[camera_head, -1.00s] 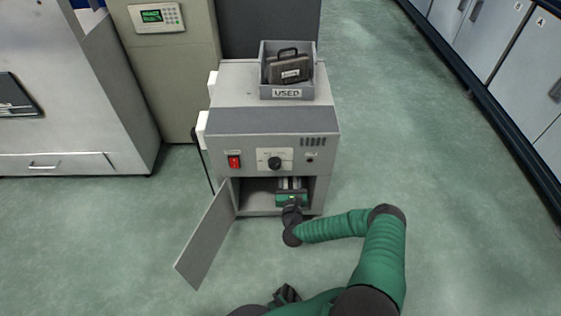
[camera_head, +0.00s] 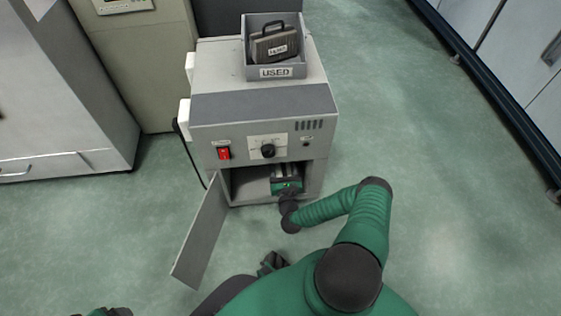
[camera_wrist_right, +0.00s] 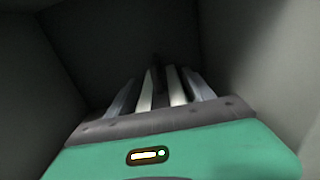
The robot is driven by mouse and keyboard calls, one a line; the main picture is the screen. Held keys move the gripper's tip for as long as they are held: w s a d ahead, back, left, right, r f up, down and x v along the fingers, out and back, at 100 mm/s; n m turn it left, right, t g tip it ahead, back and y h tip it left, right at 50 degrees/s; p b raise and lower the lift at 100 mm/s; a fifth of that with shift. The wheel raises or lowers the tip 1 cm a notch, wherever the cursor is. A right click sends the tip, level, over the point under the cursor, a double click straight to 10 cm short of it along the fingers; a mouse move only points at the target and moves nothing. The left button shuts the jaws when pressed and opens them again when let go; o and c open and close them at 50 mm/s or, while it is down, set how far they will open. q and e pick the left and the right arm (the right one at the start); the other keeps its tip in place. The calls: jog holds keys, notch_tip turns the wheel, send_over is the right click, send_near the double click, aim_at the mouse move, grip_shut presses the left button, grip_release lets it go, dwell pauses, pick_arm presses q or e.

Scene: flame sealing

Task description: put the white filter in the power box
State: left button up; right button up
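The power box (camera_head: 262,105) is a grey cabinet with its lower door (camera_head: 203,230) swung open to the left. My right gripper (camera_head: 285,172) is inside the right part of its lower compartment. In the right wrist view its fingers (camera_wrist_right: 160,88) point into the dark compartment, with a narrow gap between them. They look apart, and I see nothing clearly held. I cannot make out a white filter in any view. A dark brown filter with a handle (camera_head: 275,44) sits in the grey bin marked USED (camera_head: 276,72) on top of the box.
The box front has a red switch (camera_head: 224,153) and a black dial (camera_head: 268,151). A beige cabinet (camera_head: 135,70) stands behind at the left, with a grey unit (camera_head: 55,110) beside it. Pale cabinets line the far right. The green floor (camera_head: 420,180) between is clear.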

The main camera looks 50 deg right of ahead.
jog(key=shift+o, duration=0.2)
jog(key=shift+s+a+r+p, duration=0.1)
jog(key=shift+s+a+p, duration=0.25)
jog(key=shift+p, duration=0.1)
jog(key=p+v, duration=0.5)
jog(key=v, duration=0.6)
jog(key=shift+p, duration=0.3)
